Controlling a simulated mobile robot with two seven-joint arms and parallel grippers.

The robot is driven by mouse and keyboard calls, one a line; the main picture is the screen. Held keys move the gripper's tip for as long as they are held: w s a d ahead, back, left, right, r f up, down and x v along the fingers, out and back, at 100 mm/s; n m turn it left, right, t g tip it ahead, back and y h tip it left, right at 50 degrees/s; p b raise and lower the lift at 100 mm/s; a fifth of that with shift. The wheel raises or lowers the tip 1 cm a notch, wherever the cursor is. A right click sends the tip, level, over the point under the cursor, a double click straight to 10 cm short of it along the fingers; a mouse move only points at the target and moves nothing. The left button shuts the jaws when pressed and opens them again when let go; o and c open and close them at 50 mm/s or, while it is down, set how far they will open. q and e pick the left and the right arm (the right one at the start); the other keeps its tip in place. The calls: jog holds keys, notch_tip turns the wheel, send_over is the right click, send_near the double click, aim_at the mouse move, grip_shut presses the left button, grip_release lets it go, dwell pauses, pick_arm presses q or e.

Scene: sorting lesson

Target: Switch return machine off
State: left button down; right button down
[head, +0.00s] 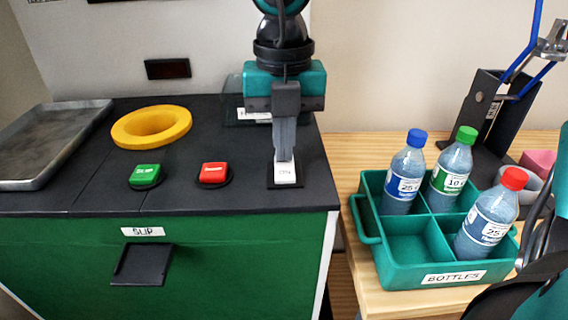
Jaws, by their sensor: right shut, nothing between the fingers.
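The return machine has a black top (75,170) and a green front (70,260). A white rocker switch (285,176) sits on a dark plate at the right end of the top. Small letters on it look like "ON", but are hard to read. My right gripper (284,152) points straight down, shut and empty, with its fingertips at the far edge of the switch. It seems to touch the switch and hides its far part. A green button (145,174) and a red button (213,173) sit to the left. My left gripper is not in view.
A yellow ring (151,126) and a metal tray (45,145) lie left on the machine. A slot marked "SLIP" (142,264) is on the front. A teal crate (400,278) marked "BOTTLES", with three bottles, stands on the wooden table (340,147) at right.

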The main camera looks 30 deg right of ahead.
jog(key=shift+f+b, duration=0.3)
jog(key=shift+f, duration=0.05)
jog(key=shift+r, duration=0.1)
jog(key=shift+r+p, duration=1.9)
jog(key=shift+r, duration=1.6)
